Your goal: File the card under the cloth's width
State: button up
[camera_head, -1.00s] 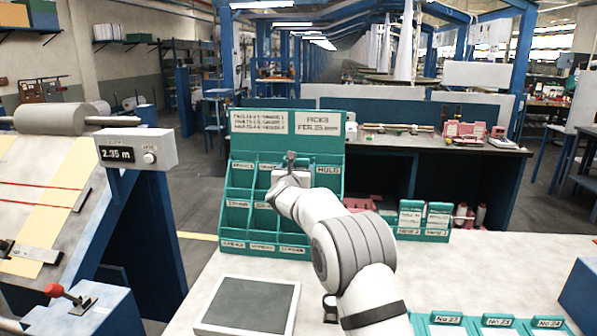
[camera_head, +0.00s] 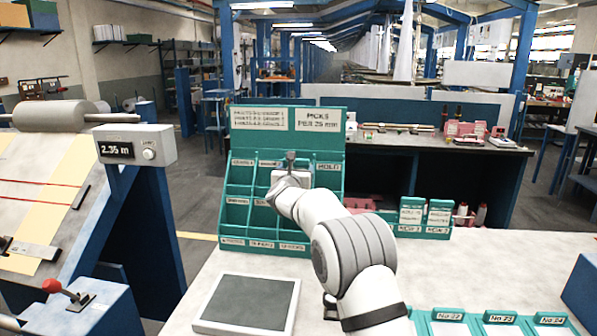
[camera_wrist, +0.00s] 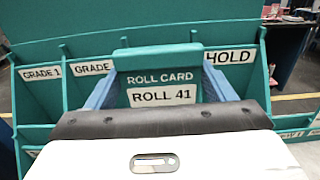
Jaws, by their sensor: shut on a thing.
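My gripper (camera_wrist: 160,94) is shut on the roll card (camera_wrist: 158,58), a teal card with a "ROLL CARD" heading and a white "ROLL 41" label. Its blue fingers stand on either side of the card. In the head view my gripper (camera_head: 290,172) is in front of the upper part of the teal filing rack (camera_head: 333,150), and the arm hides the card and part of the rack. The rack has a grid of pockets in three columns. Top labels in the wrist view read "GRADE 1", a partly covered "GRADE", and "HOLD" (camera_wrist: 229,56). The lower row labels are too small to read surely.
A display (camera_head: 117,150) on the cloth stand at left reads 2.35 m. A grey pad (camera_head: 246,303) lies on the pale table (camera_head: 205,270). Teal trays labelled No 22, No 23 (camera_head: 500,317) and No 24 sit front right. Two small teal card boxes (camera_head: 438,215) stand right of the rack.

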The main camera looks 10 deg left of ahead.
jog(key=shift+f+b, duration=2.05)
jog(key=shift+b, duration=0.25)
jog(key=o, duration=1.1)
jog(key=shift+r, duration=0.15)
jog(key=shift+s, duration=0.1)
jog(key=shift+s+a+b, duration=0.15)
jog(key=shift+s+b, duration=1.15)
jog(key=shift+s, duration=2.5)
